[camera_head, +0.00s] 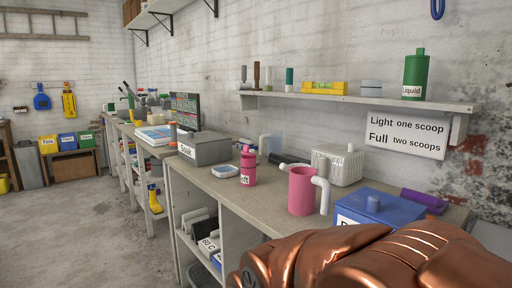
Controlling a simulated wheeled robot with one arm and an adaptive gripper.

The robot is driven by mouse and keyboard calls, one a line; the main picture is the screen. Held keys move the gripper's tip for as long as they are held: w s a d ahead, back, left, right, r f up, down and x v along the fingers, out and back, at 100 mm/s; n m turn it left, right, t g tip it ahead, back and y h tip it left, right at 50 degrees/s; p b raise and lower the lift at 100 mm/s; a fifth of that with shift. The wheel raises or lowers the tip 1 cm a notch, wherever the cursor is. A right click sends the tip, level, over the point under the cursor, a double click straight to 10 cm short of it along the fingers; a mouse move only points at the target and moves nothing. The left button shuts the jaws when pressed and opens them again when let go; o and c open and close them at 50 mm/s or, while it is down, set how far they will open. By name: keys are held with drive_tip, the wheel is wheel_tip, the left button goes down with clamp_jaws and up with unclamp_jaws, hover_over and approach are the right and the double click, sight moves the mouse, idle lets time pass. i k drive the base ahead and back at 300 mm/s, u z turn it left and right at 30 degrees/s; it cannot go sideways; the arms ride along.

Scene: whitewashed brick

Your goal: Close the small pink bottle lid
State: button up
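A small pink bottle (248,170) stands upright on the workbench, a little left of the picture's middle. It has a pale label, partly legible. Its pink lid (247,150) shows at the top; it is too small to tell whether the lid is open or shut. My copper-coloured arm fills the lower right corner, in front of the bench. My gripper is not in view, so its state does not show.
A pink jug (302,192) with a pale handle stands right of the bottle. A blue box (378,207) lies nearer my arm. A grey box (206,149) and a small white dish (224,171) are on the left. A white ribbed container (338,164) stands behind.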

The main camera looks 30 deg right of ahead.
sight(245, 148)
drive_tip(key=u, duration=1)
drive_tip(key=i, duration=1.25)
drive_tip(key=z, duration=0.95)
drive_tip(key=i, duration=0.95)
drive_tip(key=z, duration=0.9)
